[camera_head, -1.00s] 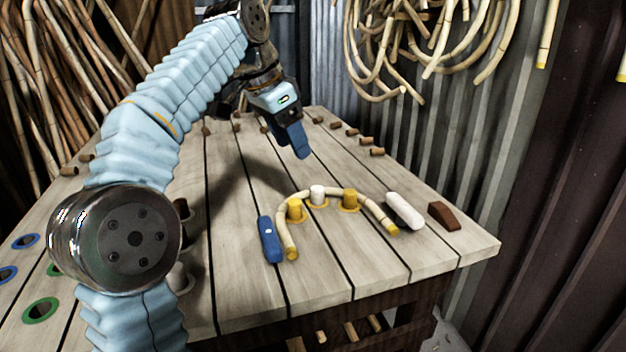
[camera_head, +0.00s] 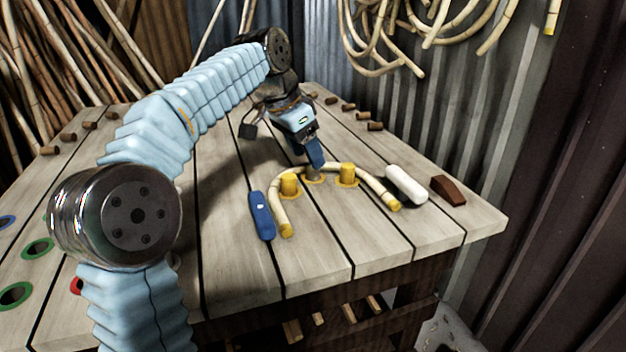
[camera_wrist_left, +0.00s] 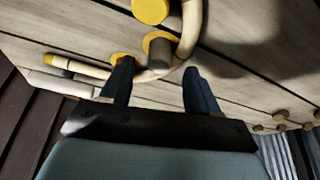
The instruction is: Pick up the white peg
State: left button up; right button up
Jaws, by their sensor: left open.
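A bent rattan piece (camera_head: 369,179) with yellow ends arches around the far side of the pegs. The rattan passes between the fingertips. My right gripper is out of view.
A blue block (camera_head: 262,215) lies left of the rattan, and a white capsule (camera_head: 406,186) and brown wedge (camera_head: 447,190) lie right. Small brown pegs (camera_head: 375,126) line the wooden table's far edges. Coloured rings (camera_head: 38,248) sit at the front left.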

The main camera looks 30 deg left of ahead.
pick_arm(q)
jog(key=shift+x, duration=0.85)
jog(key=shift+s, duration=0.1)
grip_shut()
jog(key=shift+r, duration=0.1)
jog(key=shift+r, duration=0.5)
notch_tip(320, 180, up, 3)
jog(key=shift+f+p, duration=0.15)
jog(key=shift+p, duration=0.55)
jog(key=s+d+r, duration=0.6)
jog(key=s+r, duration=0.3)
jog(key=s, duration=0.3)
jog(key=shift+s, duration=0.25)
